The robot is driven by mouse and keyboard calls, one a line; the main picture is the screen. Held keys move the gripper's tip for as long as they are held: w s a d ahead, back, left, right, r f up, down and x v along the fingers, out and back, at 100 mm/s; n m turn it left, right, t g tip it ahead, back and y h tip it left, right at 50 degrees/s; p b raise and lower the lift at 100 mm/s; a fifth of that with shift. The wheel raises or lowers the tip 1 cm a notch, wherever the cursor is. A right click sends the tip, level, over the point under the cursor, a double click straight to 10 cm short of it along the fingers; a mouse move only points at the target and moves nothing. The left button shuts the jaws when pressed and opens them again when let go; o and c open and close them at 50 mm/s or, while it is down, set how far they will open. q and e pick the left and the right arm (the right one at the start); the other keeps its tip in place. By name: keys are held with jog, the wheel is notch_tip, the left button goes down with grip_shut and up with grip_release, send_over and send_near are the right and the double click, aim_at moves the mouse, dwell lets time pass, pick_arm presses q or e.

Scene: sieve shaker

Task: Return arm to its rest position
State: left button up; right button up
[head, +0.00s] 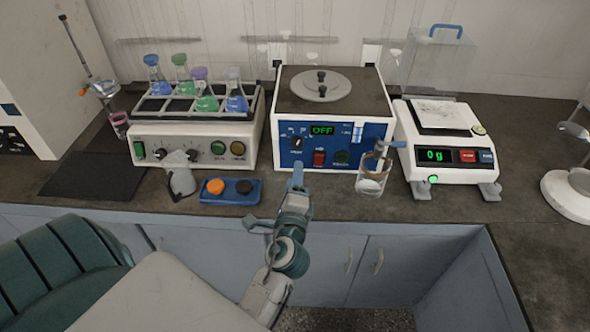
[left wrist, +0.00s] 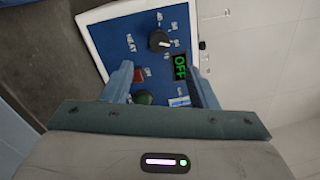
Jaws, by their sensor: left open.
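I cannot tell whether a finger touches the panel. My right gripper is not in view.
Left of the device stands a shaker (head: 195,147) with several flasks. A glass beaker (head: 371,177) stands right of the gripper, before a balance (head: 447,160) reading 0 g. Cabinet doors are below.

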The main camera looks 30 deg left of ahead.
pick_arm(q)
jog(key=shift+s+d, duration=0.2)
jog(key=shift+s, duration=0.15)
dwell(0.3)
